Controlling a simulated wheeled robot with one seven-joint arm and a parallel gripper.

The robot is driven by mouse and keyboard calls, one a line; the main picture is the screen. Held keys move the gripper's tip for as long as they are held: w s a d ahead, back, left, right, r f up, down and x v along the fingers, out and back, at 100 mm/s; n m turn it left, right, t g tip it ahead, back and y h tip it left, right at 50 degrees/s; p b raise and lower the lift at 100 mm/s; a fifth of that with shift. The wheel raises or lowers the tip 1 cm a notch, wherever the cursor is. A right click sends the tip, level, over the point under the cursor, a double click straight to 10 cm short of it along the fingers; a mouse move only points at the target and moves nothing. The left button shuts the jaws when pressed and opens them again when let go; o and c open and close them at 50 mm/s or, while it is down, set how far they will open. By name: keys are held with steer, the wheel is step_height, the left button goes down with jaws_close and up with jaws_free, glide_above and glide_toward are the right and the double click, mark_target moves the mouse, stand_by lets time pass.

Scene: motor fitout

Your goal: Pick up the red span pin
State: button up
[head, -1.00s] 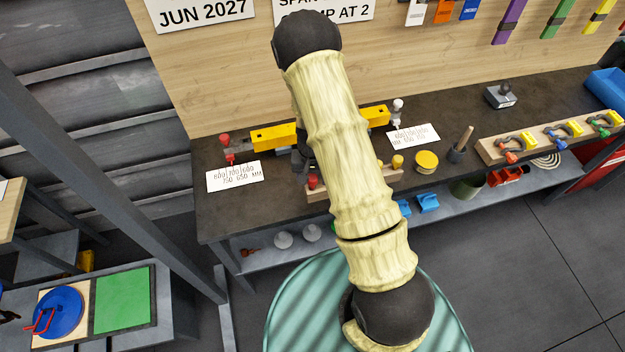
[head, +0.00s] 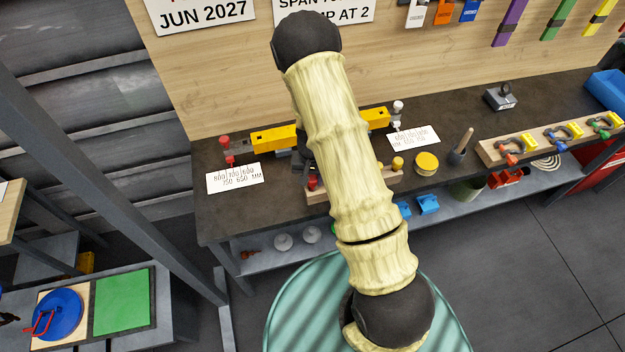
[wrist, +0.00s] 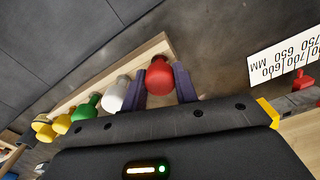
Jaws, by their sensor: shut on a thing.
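The red span pin (wrist: 159,76) has a rounded red head and sits at the end of a row of pins in a wooden rack (wrist: 152,48) in the wrist view. My gripper (wrist: 160,88) has its two dark fingers on either side of the red pin and is shut on it. The red pin also shows in the head view (head: 313,183), beside my arm. Whether its lower end is still in the rack is hidden. A white pin (wrist: 116,94) stands close beside one finger, then a green pin (wrist: 86,107).
Yellow pins (wrist: 62,124) continue the row. A yellow beam (head: 275,139) with a red-topped post (head: 225,142) lies behind on the workbench. A white printed card (head: 235,178) lies left of the rack. A yellow tin (head: 427,162) stands to the right.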

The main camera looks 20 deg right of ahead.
step_height(320, 180, up, 10)
steer(key=shift+f+b, duration=0.2)
steer(key=shift+b, duration=0.85)
stand_by(0.4)
